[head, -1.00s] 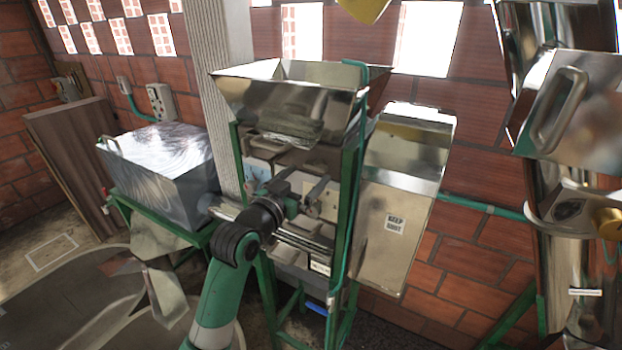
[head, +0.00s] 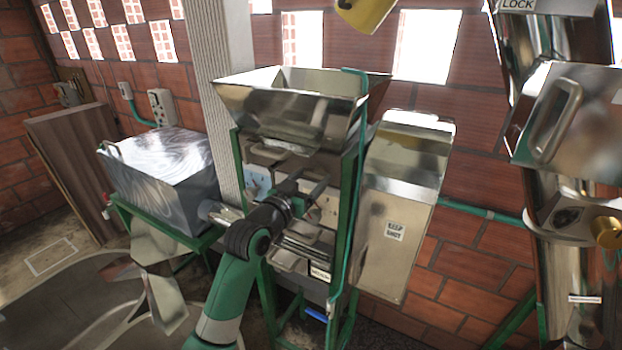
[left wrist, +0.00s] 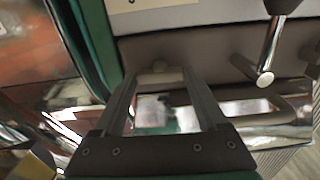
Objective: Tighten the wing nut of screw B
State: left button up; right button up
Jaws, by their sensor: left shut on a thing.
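My left gripper (head: 312,188) reaches in front of the green-framed machine, below its steel hopper (head: 290,105). In the left wrist view its two fingers (left wrist: 160,82) stand apart, with a small pale rounded part (left wrist: 160,74) between their tips. The gripper is shut on this part, which looks like the wing nut. Its wings are mostly hidden by the fingers and I cannot read a letter on it. A dark panel (left wrist: 205,62) lies behind it. My right gripper is not in view.
A bar with a round pale end (left wrist: 265,78) sticks out right of the fingers. A green post (head: 352,200) and a tilted steel chute (head: 400,190) stand right of the gripper. A steel tank (head: 165,180) stands left. A grooved pillar (head: 218,80) rises behind.

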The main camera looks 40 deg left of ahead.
pick_arm(q)
jog(key=shift+m, duration=0.5)
jog(key=m+b, duration=0.1)
jog(key=m, duration=0.2)
jog(key=shift+m, duration=0.4)
jog(key=m+b, duration=0.1)
jog(key=m, duration=0.3)
jog(key=shift+m, duration=0.3)
jog(key=m+b, duration=0.1)
jog(key=m, duration=0.3)
jog(key=shift+m+b, duration=0.4)
jog(key=shift+m, duration=1.7)
jog(key=o, duration=1.3)
